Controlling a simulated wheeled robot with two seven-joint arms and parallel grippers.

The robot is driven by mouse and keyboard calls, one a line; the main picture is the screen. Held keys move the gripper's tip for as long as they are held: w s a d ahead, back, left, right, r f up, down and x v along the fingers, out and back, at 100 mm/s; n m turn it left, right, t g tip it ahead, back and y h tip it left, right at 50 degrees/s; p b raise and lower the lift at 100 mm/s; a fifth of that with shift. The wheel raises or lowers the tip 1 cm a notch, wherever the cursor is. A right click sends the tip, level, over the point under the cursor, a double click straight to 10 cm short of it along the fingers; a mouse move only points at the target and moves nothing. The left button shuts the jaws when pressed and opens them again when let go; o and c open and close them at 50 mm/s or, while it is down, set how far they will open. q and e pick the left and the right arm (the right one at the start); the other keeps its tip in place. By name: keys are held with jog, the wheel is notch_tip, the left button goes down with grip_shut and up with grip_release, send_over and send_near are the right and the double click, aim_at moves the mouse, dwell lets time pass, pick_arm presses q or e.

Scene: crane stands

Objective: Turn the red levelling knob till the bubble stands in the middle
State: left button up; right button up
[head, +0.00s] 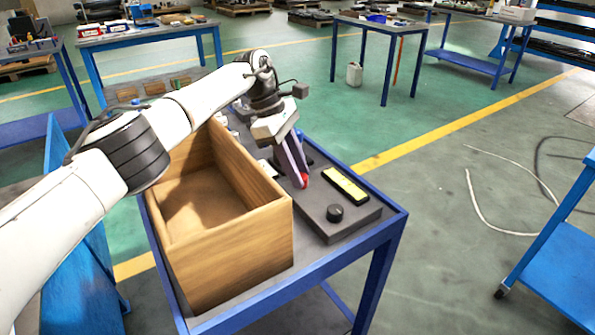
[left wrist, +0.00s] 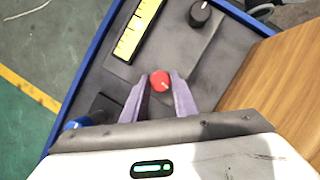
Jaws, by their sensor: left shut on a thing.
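The red levelling knob (left wrist: 160,80) sits on a dark grey plate (left wrist: 125,75). My left gripper (left wrist: 160,84) points down at the plate with its two purple fingers on either side of the red knob, shut on it. In the head view only a bit of the red knob (head: 305,181) shows past the fingers of my left gripper (head: 301,178). The yellow level (head: 346,184) lies on the plate beside the knob; it also shows in the left wrist view (left wrist: 138,30). I cannot make out the bubble. My right gripper is not in view.
A black knob (head: 334,213) stands on the plate near its front corner. A blue knob (left wrist: 78,123) is partly hidden by my gripper. An open wooden box (head: 245,235) stands close beside the plate on the blue-framed table (head: 330,262). The floor to the right holds loose cables.

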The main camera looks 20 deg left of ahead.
pick_arm(q)
jog(key=shift+m, duration=0.3)
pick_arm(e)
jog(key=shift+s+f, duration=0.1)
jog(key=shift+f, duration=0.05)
pick_arm(q)
jog(key=shift+a, duration=0.1)
jog(key=o, duration=1)
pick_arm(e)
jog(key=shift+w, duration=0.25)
